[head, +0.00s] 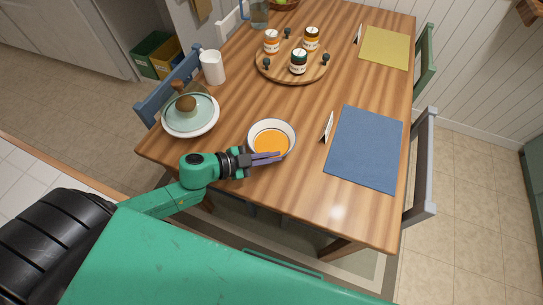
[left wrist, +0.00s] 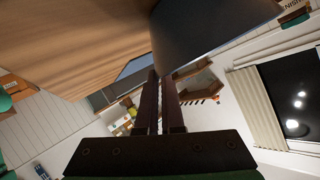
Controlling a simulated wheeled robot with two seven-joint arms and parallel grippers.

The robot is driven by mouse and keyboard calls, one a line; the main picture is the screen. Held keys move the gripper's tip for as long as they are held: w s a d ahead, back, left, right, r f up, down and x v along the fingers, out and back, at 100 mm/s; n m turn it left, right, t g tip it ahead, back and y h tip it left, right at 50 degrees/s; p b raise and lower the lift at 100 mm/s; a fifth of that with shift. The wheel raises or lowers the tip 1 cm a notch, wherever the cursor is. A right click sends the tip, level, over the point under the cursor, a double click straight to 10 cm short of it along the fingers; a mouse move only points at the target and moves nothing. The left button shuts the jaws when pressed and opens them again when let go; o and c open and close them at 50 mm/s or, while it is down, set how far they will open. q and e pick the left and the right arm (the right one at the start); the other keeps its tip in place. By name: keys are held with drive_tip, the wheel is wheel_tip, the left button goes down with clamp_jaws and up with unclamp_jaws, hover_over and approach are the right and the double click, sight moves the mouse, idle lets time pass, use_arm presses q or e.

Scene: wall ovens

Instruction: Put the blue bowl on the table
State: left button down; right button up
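The bowl (head: 288,128) has a pale rim and orange inside in the head view. It appears over the front part of the wooden table (head: 225,160). My left gripper (head: 279,157) is at its near rim, with its narrowly spaced fingers straddling that rim. In the left wrist view, the gripper (left wrist: 160,78) shows a thin gap between its fingers, and a dark, bluish curved surface (left wrist: 205,25), apparently the bowl's outside, is at their tips. Whether the bowl touches the tabletop is unclear. My right gripper is not in view.
A round tray (head: 277,75) holds jars. A blue placemat (head: 365,148) and small card (head: 327,127) are right. Chairs flank the table; bare wood lies between bowl and tray.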

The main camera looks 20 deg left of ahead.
use_arm(q)
drive_tip(key=c, duration=1.5)
unclamp_jaws()
drive_tip(key=shift+f, duration=0.15)
drive_tip(key=o, duration=0.4)
drive_tip(key=shift+o, duration=0.2)
drive_tip(key=p+v, duration=0.1)
drive_tip(key=v, duration=1.1)
drive_tip(key=shift+p, duration=0.4)
